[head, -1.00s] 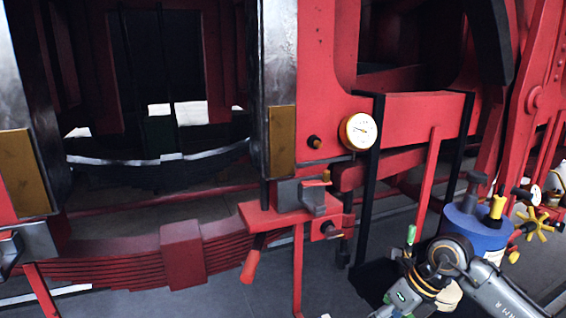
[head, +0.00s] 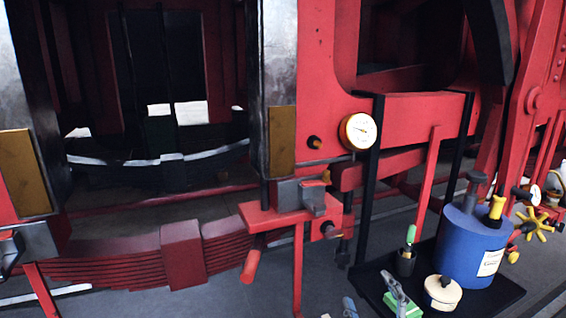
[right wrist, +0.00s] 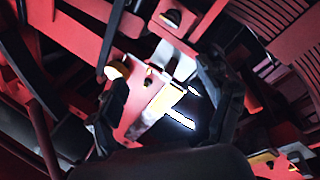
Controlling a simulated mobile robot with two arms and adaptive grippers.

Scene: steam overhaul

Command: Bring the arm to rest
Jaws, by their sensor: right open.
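My right gripper (right wrist: 166,78) is open in the right wrist view, its two dark fingers apart with nothing between them. Beyond the fingers that view shows red frame parts and a bright brass-edged block, tilted. My left gripper is in neither view.
A dial gauge (head: 357,131) sits on the red frame (head: 420,115). A leaf spring (head: 110,262) lies left.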

